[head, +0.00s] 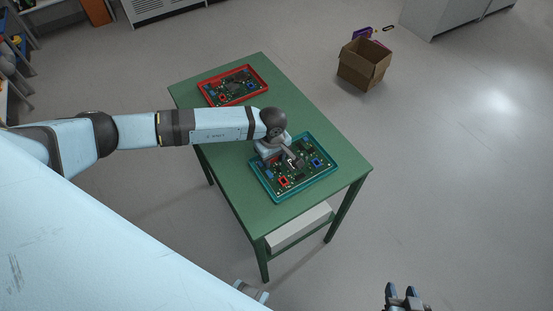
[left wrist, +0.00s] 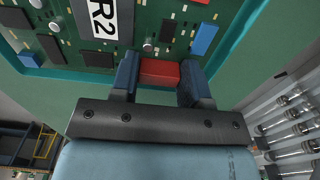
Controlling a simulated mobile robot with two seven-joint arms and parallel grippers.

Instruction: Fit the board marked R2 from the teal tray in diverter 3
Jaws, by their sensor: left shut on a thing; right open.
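The green circuit board marked R2 (head: 304,174) lies in the teal tray (head: 270,190) on the green table. In the left wrist view the R2 label (left wrist: 103,18) is white with black letters at the top of the picture. My left gripper (head: 294,161) reaches down over the board. In the left wrist view its two dark blue fingers (left wrist: 158,75) are shut on a red block (left wrist: 160,72) at the board's edge. I cannot tell whether the board is lifted off the tray. My right gripper (head: 404,297) is open and empty at the bottom edge. No diverter is recognisable.
A red tray (head: 205,93) with another green board (head: 236,86) stands at the table's far end. The green table (head: 213,155) is otherwise mostly clear. An open cardboard box (head: 362,68) sits on the floor beyond. The floor to the right is free.

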